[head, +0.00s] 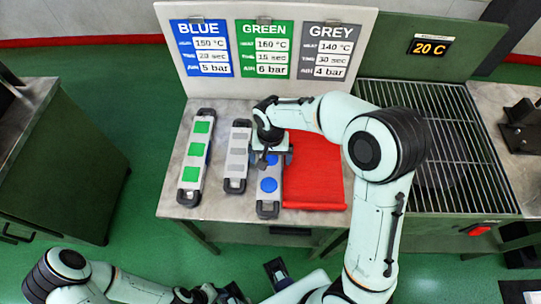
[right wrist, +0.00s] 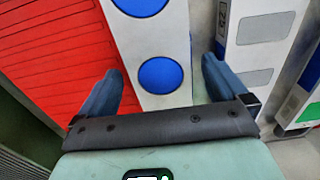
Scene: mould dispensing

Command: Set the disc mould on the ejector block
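The disc mould (head: 268,200) is a long pale bar with blue discs and dark end handles, lying on the worktable. My right gripper (head: 272,160) is over its upper part and hides that part. In the right wrist view, the open fingers (right wrist: 163,68) stand apart on either side of the mould (right wrist: 148,38), with no clear grip on it. My left arm comes in at the bottom left, low in front of the table; its gripper (head: 240,288) is partly cut off and its opening is unclear. I cannot identify the ejector block with certainty.
A grey-patch mould (head: 237,160) and a green-square mould (head: 193,165) lie left of the disc mould. A red ribbed mat (head: 318,175) is close on its right. A metal grate (head: 450,150) and a dark device (head: 522,130) stand farther right. A sign board (head: 266,90) stands behind.

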